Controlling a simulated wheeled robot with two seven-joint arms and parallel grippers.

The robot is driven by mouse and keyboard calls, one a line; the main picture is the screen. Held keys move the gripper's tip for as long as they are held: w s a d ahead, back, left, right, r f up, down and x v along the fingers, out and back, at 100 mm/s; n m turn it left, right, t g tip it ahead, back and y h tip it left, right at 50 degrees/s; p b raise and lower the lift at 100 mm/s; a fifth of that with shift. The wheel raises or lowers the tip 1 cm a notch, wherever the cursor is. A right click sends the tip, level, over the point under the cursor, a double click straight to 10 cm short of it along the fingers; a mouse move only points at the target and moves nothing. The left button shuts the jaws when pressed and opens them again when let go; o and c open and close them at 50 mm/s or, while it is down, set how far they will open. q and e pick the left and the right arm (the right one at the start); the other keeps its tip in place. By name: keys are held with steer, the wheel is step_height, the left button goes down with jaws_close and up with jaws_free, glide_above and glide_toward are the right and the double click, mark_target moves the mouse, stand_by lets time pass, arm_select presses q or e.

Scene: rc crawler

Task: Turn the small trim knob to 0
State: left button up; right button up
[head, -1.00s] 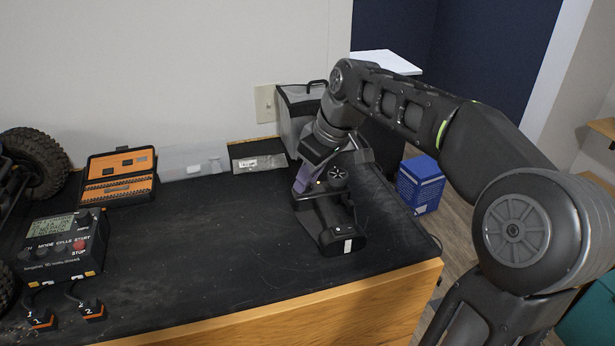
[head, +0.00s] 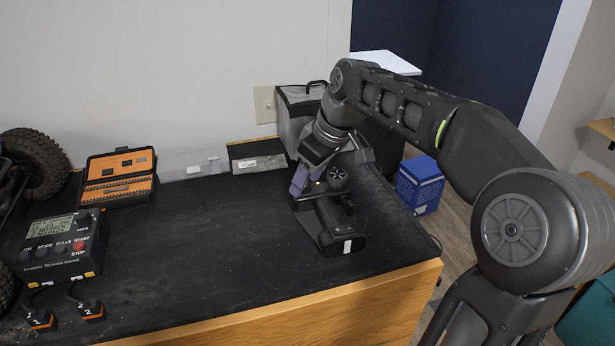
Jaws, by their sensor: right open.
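A black handheld radio controller (head: 334,226) with a round wheel (head: 337,177) rests on the black mat, near the bench's right end. The small trim knob is too small or hidden behind my gripper to make out, so its setting cannot be read. My right gripper (head: 303,184) comes down from above at the controller's far left side, close against it. Its purple-grey fingers are open, with nothing clearly between them; whether they touch the controller cannot be told. A small orange light shows beside the fingers. My left gripper is not in view.
A charger (head: 62,247) with a lit screen stands at left, with numbered plugs (head: 92,309) before it. An orange tool case (head: 119,178), a big tire (head: 38,163) and a mesh-sided bag (head: 297,112) line the back. The mat's middle (head: 205,235) is clear.

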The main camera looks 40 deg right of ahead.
mark_target(319, 199)
steer(key=v, duration=0.7)
steer(key=shift+r+b, duration=0.35)
steer(key=shift+s, duration=0.2)
